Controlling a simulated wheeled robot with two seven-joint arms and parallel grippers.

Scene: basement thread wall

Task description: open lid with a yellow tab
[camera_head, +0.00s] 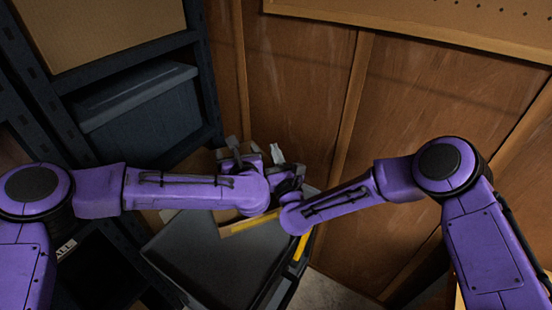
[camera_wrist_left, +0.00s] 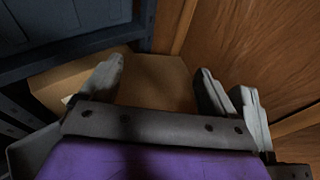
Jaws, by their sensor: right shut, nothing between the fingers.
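A dark container with a grey lid (camera_head: 205,252) stands low in the middle of the head view. A yellow tab (camera_head: 301,246) shows at its right side, and a yellow strip (camera_head: 252,223) lies near its far edge, partly behind my arms. My left gripper (camera_head: 252,153) is past the far edge of the lid; in the left wrist view (camera_wrist_left: 158,82) its fingers are apart with nothing between them. My right gripper (camera_head: 278,158) is shut and empty, close beside the left one. The wrists overlap, so I cannot tell whether either touches the container.
A cardboard box (camera_wrist_left: 152,84) is beyond the left fingers. A dark shelf with a lidded blue-grey bin (camera_head: 145,110) stands at the left. A wooden panel wall (camera_head: 295,90) closes the back and right. Some bare floor (camera_head: 335,294) shows at the lower right.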

